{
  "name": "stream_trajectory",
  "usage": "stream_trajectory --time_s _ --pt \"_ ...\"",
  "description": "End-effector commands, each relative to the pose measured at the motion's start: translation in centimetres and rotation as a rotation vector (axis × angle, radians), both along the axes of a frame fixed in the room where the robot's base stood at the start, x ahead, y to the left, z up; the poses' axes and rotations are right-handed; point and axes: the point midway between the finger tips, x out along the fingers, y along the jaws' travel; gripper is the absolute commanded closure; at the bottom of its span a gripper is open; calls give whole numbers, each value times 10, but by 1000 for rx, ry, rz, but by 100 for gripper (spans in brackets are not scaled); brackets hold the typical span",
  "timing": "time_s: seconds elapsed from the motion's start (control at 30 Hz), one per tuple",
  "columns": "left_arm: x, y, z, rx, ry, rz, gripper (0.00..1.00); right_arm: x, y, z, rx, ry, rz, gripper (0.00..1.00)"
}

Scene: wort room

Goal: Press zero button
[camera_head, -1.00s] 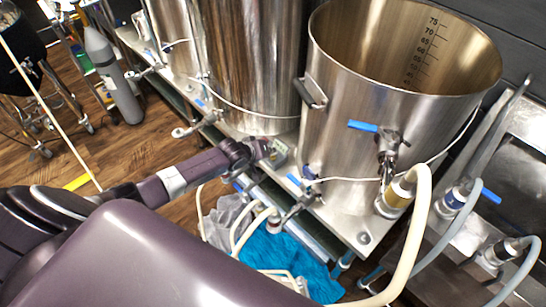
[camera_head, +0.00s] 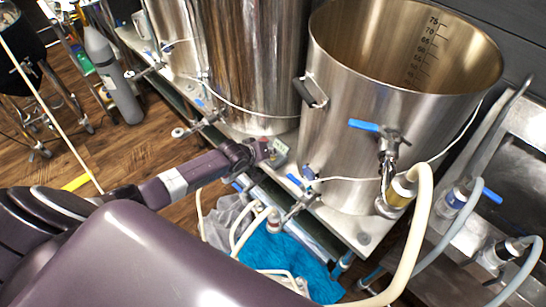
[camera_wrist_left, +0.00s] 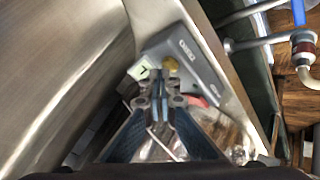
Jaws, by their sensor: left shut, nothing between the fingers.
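A small grey control box (camera_wrist_left: 188,60) with a display sits against the steel vessels in the left wrist view. It also shows in the head view (camera_head: 279,154), between the two large kettles. I cannot read which is zero. My left gripper (camera_wrist_left: 161,96) is shut and empty, its tips over the box face close to the yellow button; I cannot tell whether they touch. In the head view the left gripper (camera_head: 262,149) reaches the box from the left. My right gripper is not in view.
A large open kettle (camera_head: 350,120) stands right of the box, and another steel vessel (camera_head: 250,70) stands behind it. Blue-handled valves and hoses (camera_head: 420,220) crowd the right. A blue cloth (camera_head: 285,262) lies below.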

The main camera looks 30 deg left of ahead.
Motion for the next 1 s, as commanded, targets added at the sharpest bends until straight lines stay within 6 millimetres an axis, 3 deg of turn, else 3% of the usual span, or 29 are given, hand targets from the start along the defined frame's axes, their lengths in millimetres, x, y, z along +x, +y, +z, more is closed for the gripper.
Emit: stream_trajectory --time_s 1.0 --pt "0 0 -10 1 1 1 100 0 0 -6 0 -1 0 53"
